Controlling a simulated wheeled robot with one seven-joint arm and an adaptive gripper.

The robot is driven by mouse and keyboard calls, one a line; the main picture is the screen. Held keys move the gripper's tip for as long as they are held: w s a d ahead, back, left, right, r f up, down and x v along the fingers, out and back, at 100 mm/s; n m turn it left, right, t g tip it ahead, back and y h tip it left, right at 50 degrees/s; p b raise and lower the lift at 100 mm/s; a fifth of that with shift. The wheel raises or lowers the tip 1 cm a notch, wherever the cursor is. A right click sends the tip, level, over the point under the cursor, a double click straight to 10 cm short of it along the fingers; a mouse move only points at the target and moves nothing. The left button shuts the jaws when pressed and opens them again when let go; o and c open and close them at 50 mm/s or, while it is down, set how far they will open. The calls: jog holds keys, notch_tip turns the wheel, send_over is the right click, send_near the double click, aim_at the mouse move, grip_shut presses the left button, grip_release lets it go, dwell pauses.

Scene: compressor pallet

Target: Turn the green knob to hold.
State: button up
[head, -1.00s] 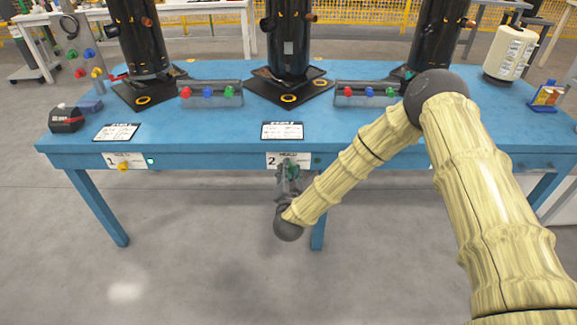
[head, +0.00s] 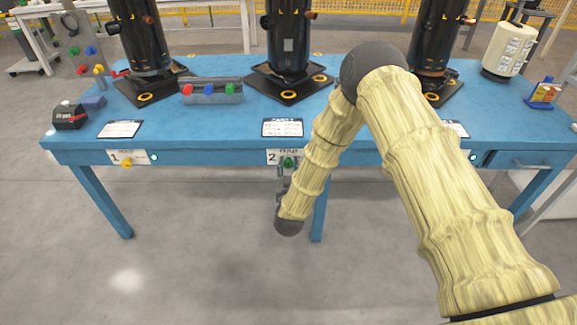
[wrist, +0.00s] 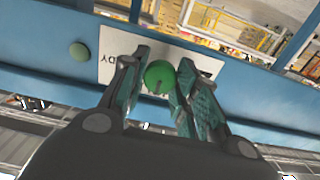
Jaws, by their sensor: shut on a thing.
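The green knob (head: 289,162) sits on the front edge of the blue bench, at the white label marked 2 (head: 271,157). The label's state word is too small to read in the head view. In the wrist view the knob (wrist: 160,77) is between the two fingers of my gripper (wrist: 158,88), which is shut on it. A dark line crosses the knob's face. The label (wrist: 112,58) behind it is partly hidden by the fingers, with "DY" readable. In the head view my gripper (head: 288,177) reaches up to the knob from below.
A dull green round lamp (wrist: 79,52) is beside the label. A yellow knob (head: 127,161) is at label 1, left along the blue bench (head: 210,146). Black cylinders (head: 288,40) and a valve block (head: 211,94) stand on top. The floor below is open.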

dwell(0.5)
jog(key=o, duration=1)
jog(key=shift+o, duration=0.2)
jog(key=s, duration=1.2)
jog(key=shift+f, duration=0.1)
